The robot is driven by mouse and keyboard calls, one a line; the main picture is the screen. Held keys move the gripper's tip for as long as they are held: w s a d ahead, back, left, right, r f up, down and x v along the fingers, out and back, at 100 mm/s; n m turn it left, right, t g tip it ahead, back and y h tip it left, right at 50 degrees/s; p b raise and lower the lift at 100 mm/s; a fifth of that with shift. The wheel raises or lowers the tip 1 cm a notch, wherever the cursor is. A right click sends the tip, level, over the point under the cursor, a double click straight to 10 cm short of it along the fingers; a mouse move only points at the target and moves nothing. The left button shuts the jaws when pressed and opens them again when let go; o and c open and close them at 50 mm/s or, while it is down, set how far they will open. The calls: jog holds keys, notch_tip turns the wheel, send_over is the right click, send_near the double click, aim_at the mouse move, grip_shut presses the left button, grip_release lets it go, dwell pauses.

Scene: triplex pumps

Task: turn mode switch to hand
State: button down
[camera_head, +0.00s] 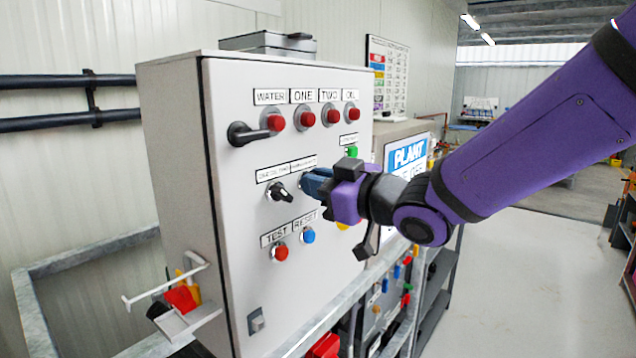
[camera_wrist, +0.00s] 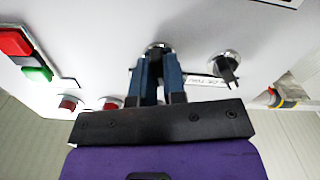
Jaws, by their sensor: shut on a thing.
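The grey control cabinet (camera_head: 225,100) fills the middle of the head view. My gripper (camera_head: 318,185) is at its front face, with blue fingers closed on the selector switch right of the black selector knob (camera_head: 279,191). I take the gripped one as the mode switch; its label (camera_head: 304,163) is too small to read. In the wrist view my gripper (camera_wrist: 160,88) has its two fingers around the mode switch (camera_wrist: 159,46), whose round base shows behind them. The fingers hide the knob, so its pointing direction cannot be told. The other selector (camera_wrist: 228,66) is beside it, apart.
Red lamps (camera_head: 331,115) line the top of the panel, with a black door handle (camera_head: 247,134) at left. A red test button (camera_head: 280,252) and blue reset button (camera_head: 308,236) sit below. Open floor (camera_head: 520,260) lies to the right.

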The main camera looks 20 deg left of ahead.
jog(key=n, duration=0.5)
jog(key=shift+n, duration=0.4)
dwell(0.3)
jog(key=c, duration=1.2)
grip_release()
jog(key=v, duration=1.1)
jog(key=shift+a+f, duration=0.1)
